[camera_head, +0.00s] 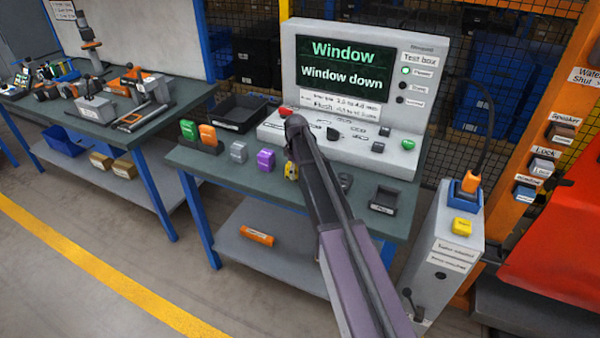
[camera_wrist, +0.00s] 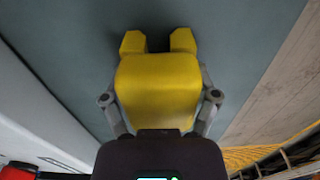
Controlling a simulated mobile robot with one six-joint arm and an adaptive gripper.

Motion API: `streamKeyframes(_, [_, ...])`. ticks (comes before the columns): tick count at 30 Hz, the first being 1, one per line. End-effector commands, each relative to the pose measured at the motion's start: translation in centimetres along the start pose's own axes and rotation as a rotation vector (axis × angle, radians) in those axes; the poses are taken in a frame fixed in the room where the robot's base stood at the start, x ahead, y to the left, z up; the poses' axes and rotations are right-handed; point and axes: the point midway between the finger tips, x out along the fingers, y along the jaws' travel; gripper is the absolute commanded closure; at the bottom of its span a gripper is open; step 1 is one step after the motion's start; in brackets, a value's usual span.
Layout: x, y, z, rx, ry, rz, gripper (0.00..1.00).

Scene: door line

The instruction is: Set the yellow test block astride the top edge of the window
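The yellow test block (camera_head: 291,171) is at the front of the test bench, largely hidden by my arm in the head view. In the wrist view the yellow block (camera_wrist: 157,85) fills the middle, with two short legs pointing up the picture. My gripper (camera_wrist: 159,98) has one finger along each side of it, with no gap visible. The fingertips are hidden by the block. The bench top lies close behind the block; I cannot tell whether they touch. The window's top edge is not visible; part of a red door (camera_head: 562,230) shows at right.
The test box (camera_head: 362,70) reads "Window down". A purple block (camera_head: 266,160), a grey block (camera_head: 238,152) and orange and green blocks stand left of my gripper. A dark empty holder (camera_head: 384,199) is to the right. A grey pedestal (camera_head: 447,250) stands between bench and door.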

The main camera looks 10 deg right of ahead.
Motion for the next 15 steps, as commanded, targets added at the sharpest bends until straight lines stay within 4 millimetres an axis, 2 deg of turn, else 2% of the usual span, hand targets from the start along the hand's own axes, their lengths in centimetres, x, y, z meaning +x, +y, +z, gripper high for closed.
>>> streamKeyframes(15, [-0.58,-0.08,0.05,0.000,0.000,-0.002,0.86])
